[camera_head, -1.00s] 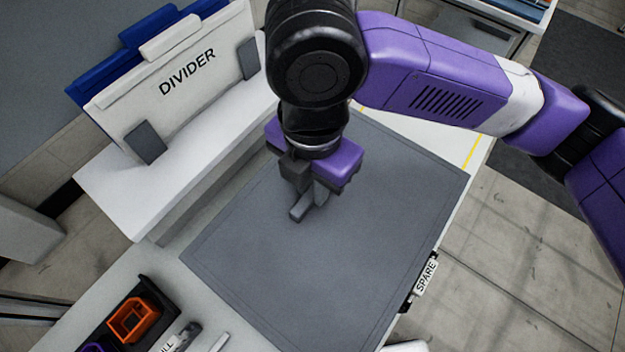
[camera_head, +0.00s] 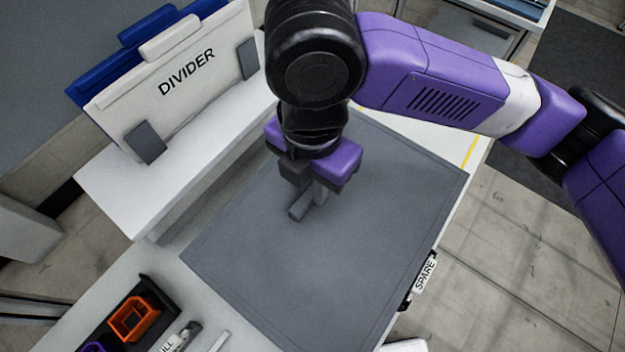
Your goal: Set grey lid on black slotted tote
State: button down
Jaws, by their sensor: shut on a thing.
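The grey lid (camera_head: 320,260) is a large flat panel over the white table, in the middle of the view. My gripper (camera_head: 308,204) is above the lid's upper middle, pointing down, shut on the lid's raised grey handle (camera_head: 299,209). The black slotted tote is mostly hidden under the lid. A black edge with a white SPARE label (camera_head: 426,275) shows at the lid's right side. I cannot tell whether the lid touches the tote's rim.
A white DIVIDER panel (camera_head: 189,84) with a blue panel (camera_head: 150,22) behind it stands on a white shelf (camera_head: 150,200) at the left. A black tray with an orange bin (camera_head: 134,318) is at the lower left. Bare floor lies to the right.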

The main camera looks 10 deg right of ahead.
jog(key=shift+f+b, duration=0.4)
jog(key=shift+f, duration=0.35)
dwell(1.0)
jog(key=c, duration=1.3)
grip_release()
jog(key=shift+o, duration=0.2)
notch_tip(320, 180, up, 8)
jog(key=shift+f, duration=0.1)
jog(key=shift+s, duration=0.1)
